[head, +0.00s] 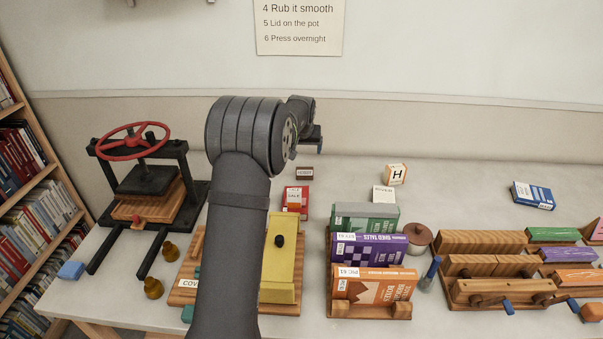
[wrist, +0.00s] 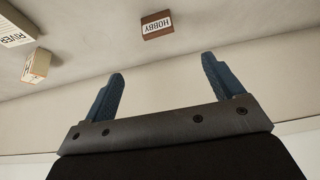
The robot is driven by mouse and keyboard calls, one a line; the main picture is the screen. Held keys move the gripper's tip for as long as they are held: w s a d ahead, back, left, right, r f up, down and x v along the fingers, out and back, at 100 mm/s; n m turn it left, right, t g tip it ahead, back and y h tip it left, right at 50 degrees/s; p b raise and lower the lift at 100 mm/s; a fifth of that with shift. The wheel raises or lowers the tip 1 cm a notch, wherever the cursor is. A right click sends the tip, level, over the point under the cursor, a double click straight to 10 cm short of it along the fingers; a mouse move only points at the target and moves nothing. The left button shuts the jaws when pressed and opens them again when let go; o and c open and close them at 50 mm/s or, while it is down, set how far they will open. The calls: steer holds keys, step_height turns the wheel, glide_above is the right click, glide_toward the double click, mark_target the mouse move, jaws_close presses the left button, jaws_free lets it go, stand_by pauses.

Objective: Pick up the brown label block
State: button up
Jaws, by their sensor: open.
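The brown label block (head: 304,177) is small and sits on the table toward the wall, with a white label on its face. In the wrist view the brown block (wrist: 157,30) is near the top, label reading HOBBY. My gripper (head: 310,146) is above the block in the head view, its fingers partly hidden by the wrist. In the wrist view my gripper (wrist: 161,67) has its two blue fingers wide apart with nothing between them. The block is beyond the fingertips, apart from them.
A press with a red wheel (head: 134,141) is at left.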

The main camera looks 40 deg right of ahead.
mark_target(305, 168)
steer(key=x, duration=1.3)
steer(key=shift+s+a+f, duration=0.1)
steer(key=shift+d+x, duration=0.15)
steer(key=shift+x, duration=1.25)
steer(key=shift+d+x, duration=0.15)
steer(key=shift+x, duration=1.25)
steer(key=c, duration=1.1)
steer(key=shift+o, duration=0.2)
steer(key=shift+r, duration=0.25)
